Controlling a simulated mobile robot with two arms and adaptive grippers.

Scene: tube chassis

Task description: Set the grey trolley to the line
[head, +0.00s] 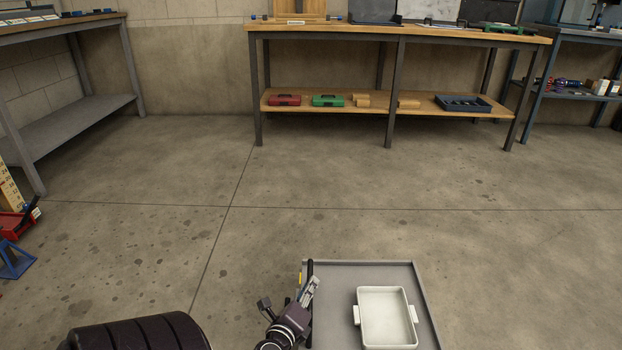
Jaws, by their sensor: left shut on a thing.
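The grey trolley (340,273) is at the bottom of the head view, cut off by the lower edge. A white two-handled tray (386,290) sits on its top. A dark bar, the trolley's handle (309,267), runs along its left side. My left gripper (310,291) is at this bar and shut on it. Thin dark lines cross the concrete floor: one runs across the view (420,208), another slants up toward the bench (222,232). I cannot tell which line is the task's. My right gripper is not in view.
The floor ahead of the trolley is clear up to a wooden workbench (400,36) with a lower shelf of boxes. A grey bench (70,125) stands at left, a blue-framed rack (540,80) at right. Red and blue items (14,225) lie at the left edge.

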